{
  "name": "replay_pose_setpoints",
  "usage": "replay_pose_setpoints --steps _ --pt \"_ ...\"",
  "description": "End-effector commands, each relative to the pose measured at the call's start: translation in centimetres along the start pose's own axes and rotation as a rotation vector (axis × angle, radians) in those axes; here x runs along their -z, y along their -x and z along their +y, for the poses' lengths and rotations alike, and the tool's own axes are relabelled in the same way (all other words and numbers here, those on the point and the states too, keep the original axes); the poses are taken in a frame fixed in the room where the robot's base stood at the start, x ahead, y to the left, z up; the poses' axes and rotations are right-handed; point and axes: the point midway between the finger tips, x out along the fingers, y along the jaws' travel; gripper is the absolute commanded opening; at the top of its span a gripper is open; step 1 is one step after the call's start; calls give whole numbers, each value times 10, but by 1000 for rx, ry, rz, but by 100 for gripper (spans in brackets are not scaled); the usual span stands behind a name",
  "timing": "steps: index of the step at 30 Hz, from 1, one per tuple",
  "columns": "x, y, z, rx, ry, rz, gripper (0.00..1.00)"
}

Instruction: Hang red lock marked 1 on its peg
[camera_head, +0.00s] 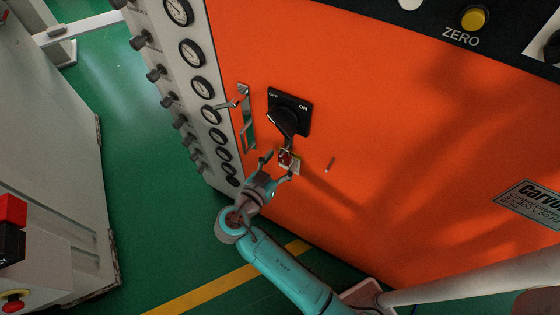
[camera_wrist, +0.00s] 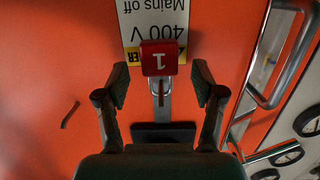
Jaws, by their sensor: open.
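The red lock marked 1 (camera_wrist: 159,58) shows upside down in the wrist view, between and slightly beyond my open fingertips. In the head view the lock (camera_head: 285,157) is a small red patch near my gripper (camera_head: 279,167). The fingers, also in the wrist view (camera_wrist: 160,84), are apart on either side with gaps; they do not grip it. The lock seems to hang at the end of the black switch's handle (camera_head: 284,122); its shackle is partly hard to make out. A thin peg (camera_head: 331,164) sticks out of the orange panel to the right, and shows at left in the wrist view (camera_wrist: 69,115).
A white and yellow "400 V Mains off" label (camera_wrist: 155,22) is behind the lock. A metal door handle (camera_head: 246,118) stands left of the switch. Gauges (camera_head: 191,53) line the left panel. The orange panel (camera_head: 420,150) around the peg is clear.

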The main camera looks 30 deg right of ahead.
Motion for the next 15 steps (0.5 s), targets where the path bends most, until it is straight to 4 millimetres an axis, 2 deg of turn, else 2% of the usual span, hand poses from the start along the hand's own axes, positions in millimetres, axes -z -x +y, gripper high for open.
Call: replay_pose_setpoints --steps 7,15 --pt "0 20 -1 4 0 0 68" --pt "0 69 -1 6 0 0 68"
